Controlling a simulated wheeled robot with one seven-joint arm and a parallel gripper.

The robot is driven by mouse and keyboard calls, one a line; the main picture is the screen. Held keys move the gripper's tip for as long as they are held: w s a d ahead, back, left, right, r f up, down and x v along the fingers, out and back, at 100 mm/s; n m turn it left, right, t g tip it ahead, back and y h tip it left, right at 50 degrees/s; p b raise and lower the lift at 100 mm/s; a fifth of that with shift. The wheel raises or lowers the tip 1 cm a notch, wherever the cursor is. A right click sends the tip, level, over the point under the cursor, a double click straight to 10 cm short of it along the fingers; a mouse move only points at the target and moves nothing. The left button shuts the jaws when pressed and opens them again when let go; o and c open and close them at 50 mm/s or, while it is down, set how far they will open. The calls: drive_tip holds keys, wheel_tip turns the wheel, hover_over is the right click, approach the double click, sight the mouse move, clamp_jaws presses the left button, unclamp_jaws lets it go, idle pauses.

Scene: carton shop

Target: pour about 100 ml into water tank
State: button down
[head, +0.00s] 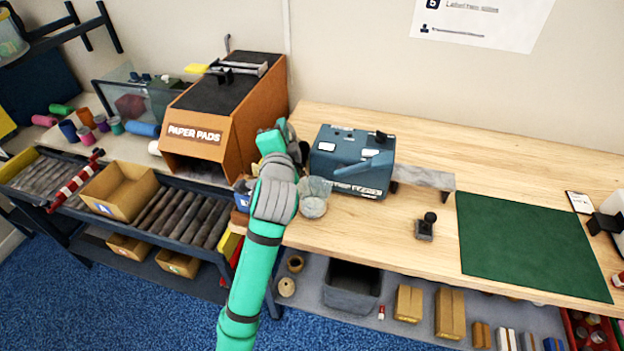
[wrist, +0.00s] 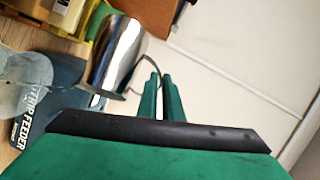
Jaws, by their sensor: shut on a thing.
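My gripper (wrist: 158,92) has its green fingers close together on the thin handle of a shiny metal jug (wrist: 118,48). The jug is held off the fingertips, over the left of the wrist view, and looks tilted. Its contents and any stream cannot be seen. In the head view my gripper (head: 275,140) is up in front of the bench, by the paper pads box, and the arm hides the jug. A blue strip feeder (head: 350,160) stands right of my gripper; its front shows below the jug in the wrist view (wrist: 55,100). I cannot make out which part is the water tank.
The brown paper pads box (head: 205,125) stands left of my gripper. Pale round discs (head: 315,198) sit beside the strip feeder at the bench edge. A green mat (head: 530,245) and a small black-handled stamp (head: 426,228) lie to the right. Bare bench (head: 480,160) lies behind the mat.

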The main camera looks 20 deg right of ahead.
drive_tip(key=shift+w+a+n+g, duration=0.2)
drive_tip(key=shift+w+a, duration=0.15)
drive_tip(key=shift+w, duration=0.2)
drive_tip(key=shift+w+a+n+g, duration=0.1)
drive_tip(key=shift+w+a+g, duration=0.15)
drive_tip(key=shift+w, duration=0.25)
drive_tip(key=shift+w+a+r+n+g, duration=0.2)
drive_tip(key=shift+w+r+n+g, duration=0.1)
drive_tip(key=shift+w+r, duration=0.15)
drive_tip(key=shift+w+a+r+n+g, duration=0.2)
drive_tip(key=shift+w+r+n+g, duration=0.1)
drive_tip(key=shift+w+r, duration=0.15)
drive_tip(key=shift+w+a+r+n+g, duration=0.1)
drive_tip(key=shift+w+n+g, duration=0.2)
drive_tip(key=shift+g, duration=0.15)
drive_tip(key=shift+h, duration=0.3)
drive_tip(key=shift+w+a+n+g, duration=0.3)
drive_tip(key=shift+n+g, duration=0.1)
drive_tip(key=shift+g, duration=0.2)
drive_tip(key=shift+w, duration=0.2)
drive_tip(key=shift+a, duration=0.3)
drive_tip(key=shift+s+d, duration=0.2)
drive_tip(key=shift+d, duration=0.4)
drive_tip(key=shift+a, duration=0.1)
